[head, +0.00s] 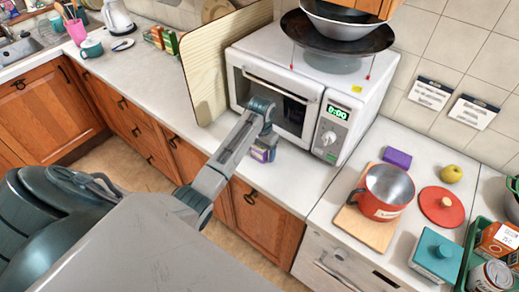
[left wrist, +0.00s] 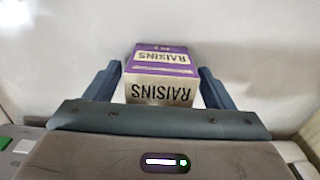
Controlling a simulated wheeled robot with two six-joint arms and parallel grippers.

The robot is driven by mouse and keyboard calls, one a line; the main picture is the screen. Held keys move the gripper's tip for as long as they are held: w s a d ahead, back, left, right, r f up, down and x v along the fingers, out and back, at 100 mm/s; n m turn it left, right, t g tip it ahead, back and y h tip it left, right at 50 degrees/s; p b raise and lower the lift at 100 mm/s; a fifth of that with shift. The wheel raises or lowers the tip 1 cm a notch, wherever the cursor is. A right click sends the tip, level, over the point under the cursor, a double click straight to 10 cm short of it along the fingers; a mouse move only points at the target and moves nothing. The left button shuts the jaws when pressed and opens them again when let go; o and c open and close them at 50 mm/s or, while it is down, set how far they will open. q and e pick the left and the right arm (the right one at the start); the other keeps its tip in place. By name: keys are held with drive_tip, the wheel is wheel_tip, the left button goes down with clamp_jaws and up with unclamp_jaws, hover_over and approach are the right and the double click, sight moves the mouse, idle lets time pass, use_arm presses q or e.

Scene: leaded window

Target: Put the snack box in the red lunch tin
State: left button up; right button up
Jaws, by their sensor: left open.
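The snack box is a small purple and white raisins box (head: 262,154) standing on the white counter in front of the microwave. It also shows in the left wrist view (left wrist: 160,68). My left gripper (left wrist: 160,82) is open, with one finger on each side of the box and a visible gap at both sides. In the head view my left gripper (head: 264,142) points down at the box and partly covers it. The red lunch tin (head: 382,208) stands upright and open on a wooden board, to the right. Its visible inside looks empty. My right gripper is not in view.
The white microwave (head: 345,107) stands right behind the box. A red round lid (head: 441,213), a purple block (head: 397,158), a yellow fruit (head: 452,173) and a teal box (head: 437,256) surround the board (head: 367,226). A tall wooden panel (head: 205,75) stands left of the microwave.

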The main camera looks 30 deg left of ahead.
use_arm(q)
drive_tip(key=shift+w+f, duration=0.1)
drive_tip(key=shift+f, duration=0.05)
drive_tip(key=c, duration=1.1)
